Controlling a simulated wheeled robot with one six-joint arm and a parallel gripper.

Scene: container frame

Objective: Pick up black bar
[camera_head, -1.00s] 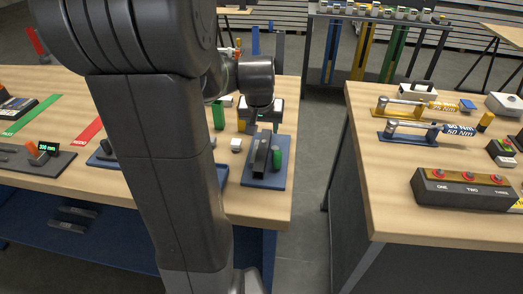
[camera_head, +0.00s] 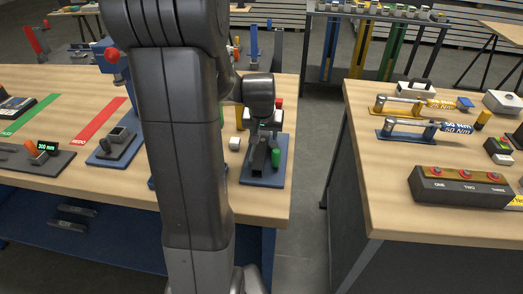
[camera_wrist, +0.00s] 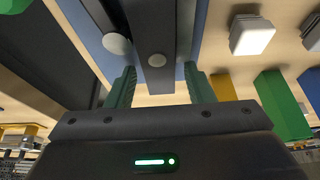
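In the wrist view the dark bar (camera_wrist: 155,30) lies between the two green fingertips of my gripper (camera_wrist: 160,78). The fingers are apart, one on each side of the bar. Whether they touch it cannot be told. A second dark piece with a round pale knob (camera_wrist: 117,43) is just left of it.
A white cube (camera_head: 235,143) is left of the base plate. It also shows in the wrist view (camera_wrist: 250,35), with a green block (camera_wrist: 282,103) near it. Another blue-based fixture (camera_head: 115,148) stands further left. A gap separates this bench from the right bench (camera_head: 440,222).

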